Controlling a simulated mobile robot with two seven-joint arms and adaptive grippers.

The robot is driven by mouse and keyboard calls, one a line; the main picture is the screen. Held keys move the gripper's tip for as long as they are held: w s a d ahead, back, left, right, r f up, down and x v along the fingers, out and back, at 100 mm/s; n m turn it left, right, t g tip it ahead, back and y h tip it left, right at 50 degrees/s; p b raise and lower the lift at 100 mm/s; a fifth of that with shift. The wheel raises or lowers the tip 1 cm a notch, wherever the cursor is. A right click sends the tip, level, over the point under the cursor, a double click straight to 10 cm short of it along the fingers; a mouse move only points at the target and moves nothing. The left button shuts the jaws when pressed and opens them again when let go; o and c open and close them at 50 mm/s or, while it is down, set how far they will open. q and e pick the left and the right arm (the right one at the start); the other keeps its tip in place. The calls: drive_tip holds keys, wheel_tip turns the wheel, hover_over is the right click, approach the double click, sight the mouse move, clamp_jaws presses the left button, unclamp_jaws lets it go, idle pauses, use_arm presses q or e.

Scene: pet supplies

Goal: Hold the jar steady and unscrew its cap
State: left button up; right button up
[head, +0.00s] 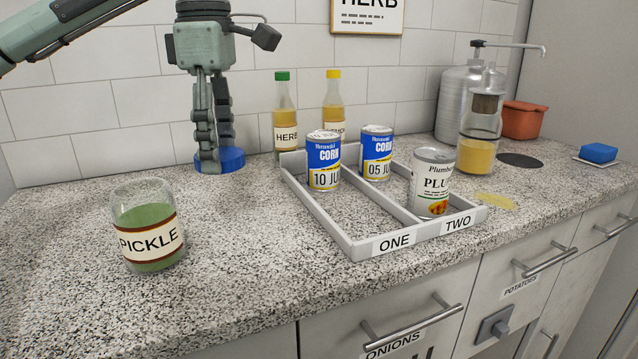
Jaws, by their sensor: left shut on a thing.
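A glass jar (148,238) labelled PICKLE stands upright on the counter at the left, with green contents. No cap shows on its top. My left gripper (210,163) points down behind and to the right of the jar, near the back wall. It is shut on a round blue cap (226,160), apart from the jar. The cap is at or just above the counter; I cannot tell whether it touches. The gripper's fingers hide part of the cap. My right gripper is not in view.
A grey two-lane tray (348,243) marked ONE and TWO holds two CORN cans (324,163) and a PLUMS can (432,185). Two bottles (285,125) stand behind it. A pump dispenser (459,100), a glass container (480,140) and a red pot (521,120) are at right. Counter around the jar is clear.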

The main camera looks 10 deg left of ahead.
use_arm(q)
hover_over(279, 208)
wheel_tip(279, 208, down, 5)
drive_tip(key=shift+s+a, duration=0.15)
drive_tip(key=shift+w+f, duration=0.2)
wheel_tip(279, 208, down, 4)
drive_tip(key=shift+r, duration=0.1)
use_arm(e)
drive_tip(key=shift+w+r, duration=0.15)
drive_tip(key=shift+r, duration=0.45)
use_arm(q)
drive_tip(key=shift+f, duration=0.2)
drive_tip(key=shift+f, duration=0.15)
drive_tip(key=o, duration=1.2)
drive_tip(key=shift+o, duration=0.3)
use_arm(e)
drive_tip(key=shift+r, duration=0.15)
